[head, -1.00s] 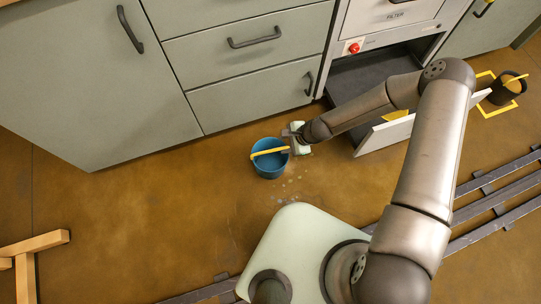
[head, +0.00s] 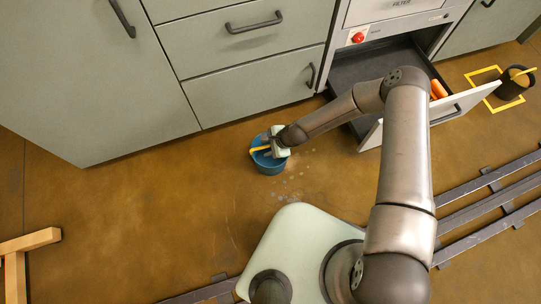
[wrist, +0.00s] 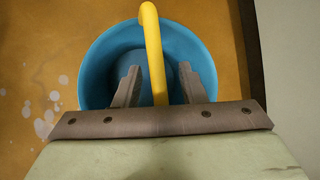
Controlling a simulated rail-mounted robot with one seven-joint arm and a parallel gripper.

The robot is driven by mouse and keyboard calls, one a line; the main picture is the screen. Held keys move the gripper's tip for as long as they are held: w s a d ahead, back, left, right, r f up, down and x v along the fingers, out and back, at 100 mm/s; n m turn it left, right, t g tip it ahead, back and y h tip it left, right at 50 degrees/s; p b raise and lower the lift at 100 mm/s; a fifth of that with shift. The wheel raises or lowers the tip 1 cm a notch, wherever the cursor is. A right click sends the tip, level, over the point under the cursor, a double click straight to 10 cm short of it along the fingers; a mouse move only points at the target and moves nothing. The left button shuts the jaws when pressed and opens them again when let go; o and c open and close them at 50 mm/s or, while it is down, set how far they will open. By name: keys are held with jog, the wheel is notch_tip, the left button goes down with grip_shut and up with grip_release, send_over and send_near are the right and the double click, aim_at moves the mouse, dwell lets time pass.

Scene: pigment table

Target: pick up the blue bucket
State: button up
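The blue bucket (head: 270,166) stands upright on the brown floor in front of the grey drawers. Its yellow handle (wrist: 153,50) arches over the opening. In the wrist view the bucket (wrist: 97,62) lies beneath my gripper, and its inside looks empty. My gripper (wrist: 158,85) is open, with one finger on each side of the yellow handle and a gap on both sides. In the head view my gripper (head: 270,146) is over the bucket and hides part of the rim and handle.
Grey cabinets (head: 120,85) stand just behind the bucket. An open drawer (head: 408,123) juts out to the right. A dark bucket (head: 514,83) stands inside a yellow floor outline at far right. Dark rails (head: 490,205) and a wooden frame (head: 28,241) lie lower down.

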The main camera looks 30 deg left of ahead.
grip_shut()
dwell(1.4)
